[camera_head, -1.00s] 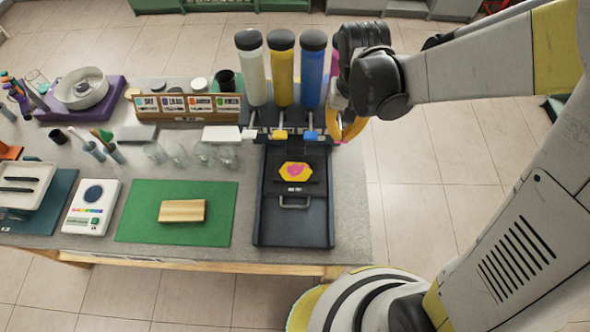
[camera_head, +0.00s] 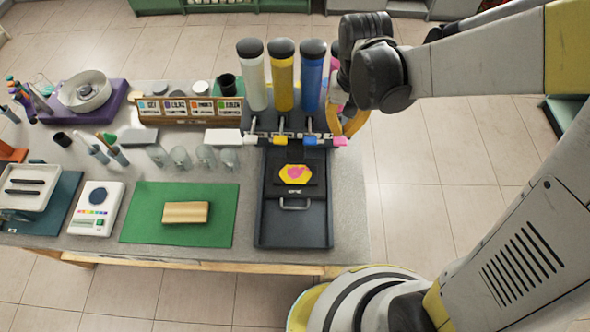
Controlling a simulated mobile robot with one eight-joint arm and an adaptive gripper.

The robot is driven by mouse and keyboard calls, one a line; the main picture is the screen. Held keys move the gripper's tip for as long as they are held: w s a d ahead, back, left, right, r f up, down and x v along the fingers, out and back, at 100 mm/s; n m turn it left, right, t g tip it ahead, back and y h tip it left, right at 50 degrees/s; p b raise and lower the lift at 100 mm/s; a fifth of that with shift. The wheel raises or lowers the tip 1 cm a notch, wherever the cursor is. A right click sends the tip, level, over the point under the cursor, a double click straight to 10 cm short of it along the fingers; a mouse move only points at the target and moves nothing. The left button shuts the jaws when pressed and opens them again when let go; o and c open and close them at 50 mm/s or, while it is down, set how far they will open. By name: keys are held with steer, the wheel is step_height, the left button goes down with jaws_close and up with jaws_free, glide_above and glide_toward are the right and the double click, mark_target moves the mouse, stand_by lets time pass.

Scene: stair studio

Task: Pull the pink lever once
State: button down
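A dispenser with white, yellow, blue and pink tubes stands at the right end of the table. The pink lever (camera_head: 340,141) has a small pink tip at the right end of the lever row, below the mostly hidden pink tube. My gripper (camera_head: 344,127) has yellow fingers and hangs right at the pink lever, just behind and above its tip. The wrist and fingers hide the lever's shaft, so contact and finger opening cannot be told. White (camera_head: 249,139), yellow (camera_head: 281,141) and blue (camera_head: 309,140) lever tips sit in a row to the left.
A dark tray (camera_head: 293,235) below the levers holds a plate with a yellow and pink patch (camera_head: 296,174). A green mat (camera_head: 140,222) with a wooden block (camera_head: 185,212), glasses (camera_head: 180,158) and a label rack (camera_head: 190,118) stand left. Floor right of the table is clear.

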step_height(320, 180, up, 6)
steer(key=p, duration=0.4)
stand_by(0.6)
steer(key=shift+s+d+f+b, duration=0.2)
steer(key=shift+f+b, duration=0.25)
steer(key=shift+b, duration=0.4)
steer(key=s+d+f+t+b, duration=0.3)
steer(key=f+b, duration=0.4)
steer(key=b, duration=0.5)
steer(key=s+d+f+t+b, duration=0.4)
steer(key=f+b, duration=0.3)
steer(key=b, duration=0.5)
steer(key=shift+s+d+f+b, duration=0.3)
steer(key=shift+s+d+f, duration=0.05)
steer(key=shift+s+d, duration=0.5)
steer(key=shift+w, duration=0.1)
